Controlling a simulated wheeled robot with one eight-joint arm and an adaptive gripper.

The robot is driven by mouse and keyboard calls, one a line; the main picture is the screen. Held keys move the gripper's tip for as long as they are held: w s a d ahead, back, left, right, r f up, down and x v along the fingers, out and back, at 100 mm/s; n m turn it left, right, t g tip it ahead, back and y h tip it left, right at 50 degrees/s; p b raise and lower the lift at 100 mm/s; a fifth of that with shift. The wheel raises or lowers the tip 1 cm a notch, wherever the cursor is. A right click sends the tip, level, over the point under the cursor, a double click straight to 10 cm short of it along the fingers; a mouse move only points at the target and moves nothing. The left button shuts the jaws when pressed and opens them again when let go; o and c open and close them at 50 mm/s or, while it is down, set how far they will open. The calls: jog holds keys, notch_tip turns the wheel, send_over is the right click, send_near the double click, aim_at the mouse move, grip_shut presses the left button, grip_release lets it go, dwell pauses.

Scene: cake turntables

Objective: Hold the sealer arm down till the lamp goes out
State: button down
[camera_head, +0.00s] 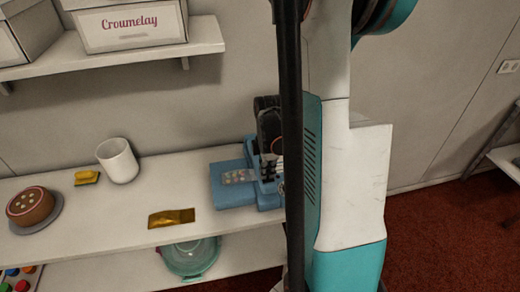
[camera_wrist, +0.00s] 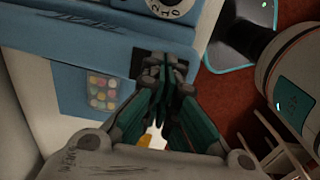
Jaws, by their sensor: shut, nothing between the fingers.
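The blue sealer (camera_head: 232,188) sits at the right end of the white shelf, with a label of coloured dots on its top. My gripper (camera_head: 269,172) is over the sealer's right part, partly hidden by a dark upright post. In the wrist view my gripper (camera_wrist: 165,72) is shut and empty, its tips beside a dark patch on the blue edge. I cannot tell whether they touch. Sealer arm and lamp cannot be made out clearly.
A gold packet (camera_head: 172,218) lies left of the sealer, and a smaller one (camera_head: 87,177) lies by a white cup (camera_head: 118,161). A brown cake (camera_head: 30,206) stands on a grey turntable at the left.

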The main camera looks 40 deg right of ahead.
jog(key=shift+f, duration=0.1)
jog(key=shift+s+a+f+b, duration=0.1)
jog(key=shift+s+f+b, duration=0.1)
jog(key=shift+f+b, duration=1.15)
jog(key=shift+r, duration=0.1)
dwell(1.0)
notch_tip(320, 180, up, 16)
jog(key=p, duration=1.1)
dwell(0.7)
